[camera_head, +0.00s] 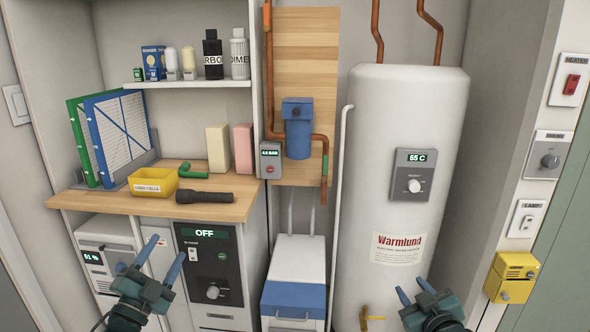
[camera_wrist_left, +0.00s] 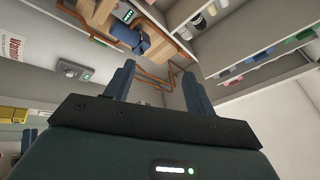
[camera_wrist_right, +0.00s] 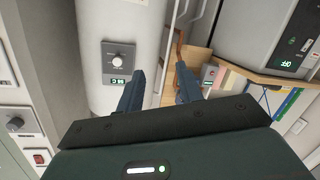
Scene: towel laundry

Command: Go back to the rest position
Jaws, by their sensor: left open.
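My left gripper (camera_head: 164,256) is open and empty in the head view, in front of the dark panel reading OFF (camera_head: 212,265) under the shelf. In the left wrist view (camera_wrist_left: 157,82) its two fingers stand apart with nothing between them. My right gripper (camera_head: 411,287) is at the lower right of the head view, in front of the lower part of the white water heater (camera_head: 390,250). In the right wrist view (camera_wrist_right: 158,85) its fingers stand apart with nothing between them. Neither gripper appears to touch anything.
A wooden worktop (camera_head: 225,210) holds a yellow bin (camera_head: 153,183), a black flashlight (camera_head: 205,197) and green and blue framed filters (camera_head: 120,130). A white and blue chest (camera_head: 293,298) stands between the grippers. A yellow box (camera_head: 512,277) is on the right wall.

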